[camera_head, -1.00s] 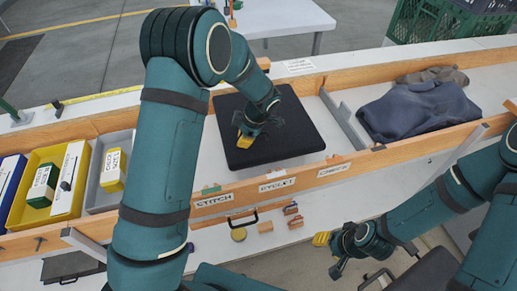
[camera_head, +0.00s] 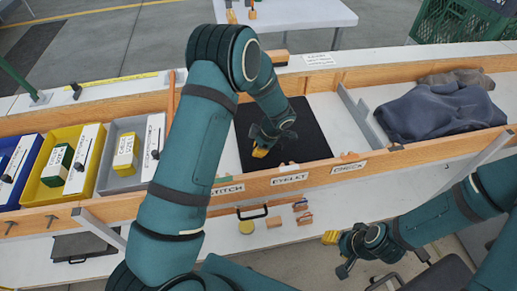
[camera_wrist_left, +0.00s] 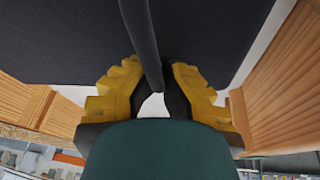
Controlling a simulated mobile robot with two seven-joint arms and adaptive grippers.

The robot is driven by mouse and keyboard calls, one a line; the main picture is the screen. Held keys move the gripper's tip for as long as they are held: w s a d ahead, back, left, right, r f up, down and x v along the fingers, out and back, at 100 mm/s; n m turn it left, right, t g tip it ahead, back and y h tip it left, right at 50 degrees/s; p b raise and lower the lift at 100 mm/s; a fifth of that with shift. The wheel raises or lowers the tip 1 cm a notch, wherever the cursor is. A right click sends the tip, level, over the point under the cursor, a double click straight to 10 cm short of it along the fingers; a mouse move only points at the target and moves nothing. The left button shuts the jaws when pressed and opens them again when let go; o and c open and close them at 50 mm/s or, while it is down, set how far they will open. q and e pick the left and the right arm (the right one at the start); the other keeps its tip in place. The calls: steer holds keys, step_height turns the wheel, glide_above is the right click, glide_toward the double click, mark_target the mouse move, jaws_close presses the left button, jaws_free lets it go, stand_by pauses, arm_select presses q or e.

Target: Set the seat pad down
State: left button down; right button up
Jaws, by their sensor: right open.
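The seat pad (camera_head: 309,128) is a black, roughly square pad over the bench section behind the EYELET label in the head view. Its dark surface fills the upper part of the left wrist view (camera_wrist_left: 70,40). My left gripper (camera_head: 260,152) is over its left-front part. In the left wrist view its yellow fingers (camera_wrist_left: 155,82) are on either side of a narrow dark ridge of the pad, close against it. I cannot see clearly whether the whole underside rests on the bench. My right gripper (camera_head: 337,250) is open and empty, low in front of the bench.
A wooden front rail (camera_head: 250,188) bounds the section, and a grey divider (camera_head: 362,120) stands at its right. Dark cloth (camera_head: 435,112) lies further right. Yellow (camera_head: 50,188) and grey (camera_head: 118,182) bins stand at the left. Small parts lie on the front ledge.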

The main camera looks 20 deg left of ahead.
arm_select(q)
steer(key=shift+f, duration=0.15)
steer(key=c, duration=1.1)
jaws_free()
steer(key=shift+c, duration=0.2)
steer(key=shift+r, duration=0.2)
steer(key=p+v, duration=0.2)
steer(key=v, duration=1)
steer(key=shift+f, duration=0.1)
